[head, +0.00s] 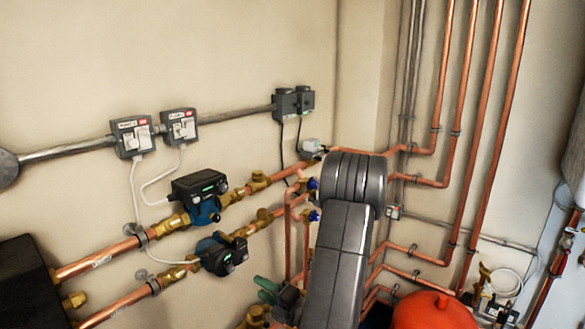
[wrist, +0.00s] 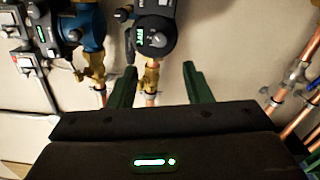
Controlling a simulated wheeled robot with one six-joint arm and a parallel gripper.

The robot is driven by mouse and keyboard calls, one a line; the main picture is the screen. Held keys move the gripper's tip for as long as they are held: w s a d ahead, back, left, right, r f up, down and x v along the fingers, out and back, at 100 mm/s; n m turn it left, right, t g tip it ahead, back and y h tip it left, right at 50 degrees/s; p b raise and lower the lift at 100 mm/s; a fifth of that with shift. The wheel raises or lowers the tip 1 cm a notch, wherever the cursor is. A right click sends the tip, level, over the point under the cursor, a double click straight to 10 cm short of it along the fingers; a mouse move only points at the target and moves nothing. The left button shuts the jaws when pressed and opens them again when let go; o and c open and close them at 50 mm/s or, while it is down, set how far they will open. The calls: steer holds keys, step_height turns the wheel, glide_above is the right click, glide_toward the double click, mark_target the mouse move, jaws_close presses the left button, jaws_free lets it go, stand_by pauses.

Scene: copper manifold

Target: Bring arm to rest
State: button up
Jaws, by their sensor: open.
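My arm rises from the bottom of the head view and covers part of the pipework. My gripper (wrist: 160,82) shows in the wrist view as two green fingers spread apart, with nothing held between them. Beyond the fingers are a brass fitting (wrist: 151,75) and a copper pipe; I cannot tell how far they are from the fingertips. In the head view a green part of my gripper (head: 268,290) shows low, just left of my arm, in front of the pipes.
Two blue and black pumps (head: 205,198) (head: 222,253) sit on copper pipes left of my arm. Grey switch boxes (head: 132,136) are on the wall. A red vessel (head: 435,311) stands at the lower right, close to my arm. Vertical copper pipes (head: 480,130) run at the right.

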mark_target(232, 270)
steer(key=p+x, duration=0.2)
steer(key=x, duration=0.9)
steer(key=shift+a+r, duration=0.1)
steer(key=shift+r, duration=0.05)
steer(key=shift+f+n+b, duration=0.35)
steer(key=shift+n+b, duration=0.15)
steer(key=shift+n, duration=0.1)
steer(key=shift+s+d+n+b, duration=0.1)
steer(key=shift+d+n+b, duration=0.15)
steer(key=shift+n+b, duration=0.55)
steer(key=n+b, duration=0.3)
steer(key=n, duration=0.3)
steer(key=n+b, duration=0.2)
steer(key=n, duration=0.2)
steer(key=shift+r+n+b, duration=0.1)
steer(key=shift+n+b, duration=0.2)
steer(key=shift+b, duration=0.1)
steer(key=shift+r+n+b, duration=0.1)
steer(key=shift+n+b, duration=0.65)
steer(key=shift+n, duration=1.55)
